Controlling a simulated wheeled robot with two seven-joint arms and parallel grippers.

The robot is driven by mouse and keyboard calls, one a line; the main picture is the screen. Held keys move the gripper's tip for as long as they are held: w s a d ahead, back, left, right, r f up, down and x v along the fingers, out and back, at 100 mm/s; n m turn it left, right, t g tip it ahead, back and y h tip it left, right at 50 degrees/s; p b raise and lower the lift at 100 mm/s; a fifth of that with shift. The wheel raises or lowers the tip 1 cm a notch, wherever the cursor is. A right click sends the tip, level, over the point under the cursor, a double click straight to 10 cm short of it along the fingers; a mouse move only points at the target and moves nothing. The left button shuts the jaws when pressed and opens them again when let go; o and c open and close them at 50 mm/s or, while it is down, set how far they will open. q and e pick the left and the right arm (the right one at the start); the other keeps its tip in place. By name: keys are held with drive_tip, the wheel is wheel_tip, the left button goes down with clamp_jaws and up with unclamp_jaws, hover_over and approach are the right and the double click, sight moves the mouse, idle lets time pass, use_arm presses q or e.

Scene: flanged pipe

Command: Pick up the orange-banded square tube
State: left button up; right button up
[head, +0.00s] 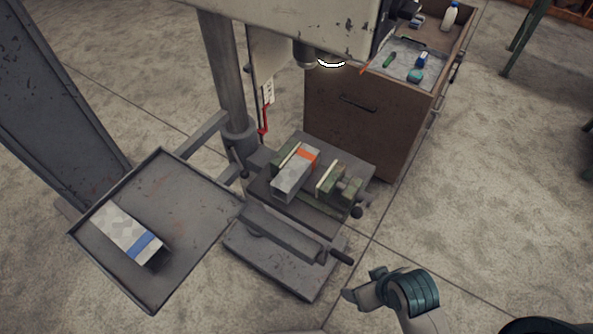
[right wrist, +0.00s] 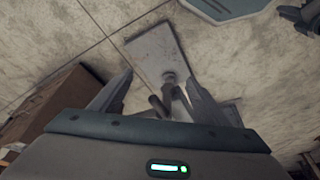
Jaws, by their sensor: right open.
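The orange-banded square tube (head: 290,182) is grey with an orange band near its far end. It lies in the green-jawed vise (head: 330,178) on the drill press table, beside the left jaw, with a gap to the right jaw. My right gripper (head: 362,287) is low at the front right, apart from the vise and tube. In the right wrist view its two fingers (right wrist: 157,82) are spread with nothing between them. The tube cannot be made out in that view. My left gripper is not in view.
A grey tray (head: 188,190) at left holds a blue-banded square tube (head: 125,235). The drill press head (head: 300,25) overhangs the vise. A dark-tipped handle (head: 341,257) sticks out toward my right gripper. A brown cabinet (head: 350,130) stands behind.

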drive_tip(key=w+a+r+n+g+y, duration=0.15)
drive_tip(key=w+a+r+n, duration=0.25)
drive_tip(key=w+a+n, duration=0.6)
drive_tip(key=w+a+r+n+g+y, duration=0.15)
drive_tip(key=w+a+r+n, duration=0.35)
drive_tip(key=a, duration=0.9)
wheel_tip(320, 180, up, 5)
drive_tip(key=n+h, duration=0.4)
drive_tip(key=n, duration=0.6)
hover_over(287, 178)
drive_tip(key=shift+r+g, duration=0.1)
drive_tip(key=shift+g, duration=0.2)
wheel_tip(287, 178, down, 5)
drive_tip(key=shift+p, duration=0.9)
drive_tip(key=shift+f, duration=0.55)
